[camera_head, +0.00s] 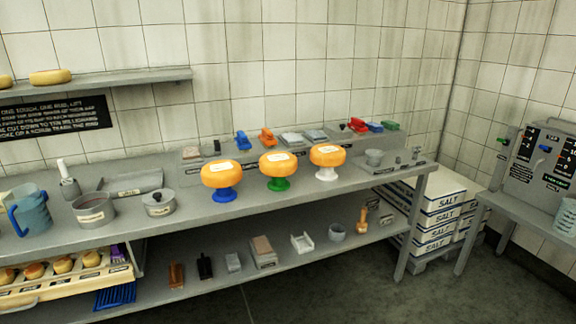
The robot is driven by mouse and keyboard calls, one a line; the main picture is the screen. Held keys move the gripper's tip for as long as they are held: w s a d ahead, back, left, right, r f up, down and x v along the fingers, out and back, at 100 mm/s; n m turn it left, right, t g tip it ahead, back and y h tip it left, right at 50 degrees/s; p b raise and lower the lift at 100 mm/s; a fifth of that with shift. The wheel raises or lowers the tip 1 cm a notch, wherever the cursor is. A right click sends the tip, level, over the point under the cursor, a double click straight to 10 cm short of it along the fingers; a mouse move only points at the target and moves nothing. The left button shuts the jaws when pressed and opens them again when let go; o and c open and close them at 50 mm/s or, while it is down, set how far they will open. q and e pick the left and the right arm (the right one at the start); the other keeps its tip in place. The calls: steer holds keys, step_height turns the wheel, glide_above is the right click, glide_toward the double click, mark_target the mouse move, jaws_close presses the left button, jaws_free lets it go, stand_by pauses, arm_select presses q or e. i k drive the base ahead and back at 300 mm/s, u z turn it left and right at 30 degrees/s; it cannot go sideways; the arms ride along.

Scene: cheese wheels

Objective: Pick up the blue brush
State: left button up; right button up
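A blue item shaped like a small hand brush (242,141) stands on the raised ledge at the back of the grey worktop, behind the cheese on the blue stand. A second, smaller blue item (374,127) lies farther right on the ledge, between a red one and a green one. A blue slatted or bristled item (115,297) lies on the lower shelf at left. I cannot tell for certain which of these is the blue brush. Neither of my grippers is in view.
Orange cheese wheels sit on a blue stand (223,194), a green stand (278,184) and a white stand (326,173) along the worktop (320,205). An orange-red item (267,137) stands right of the first blue one. Pots and a blue-handled jug (32,210) stand at left.

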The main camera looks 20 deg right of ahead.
mark_target(243, 144)
steer(key=z, duration=0.6)
steer(key=i, duration=0.6)
steer(key=z, duration=0.4)
steer(key=i, duration=1)
steer(key=u, duration=0.5)
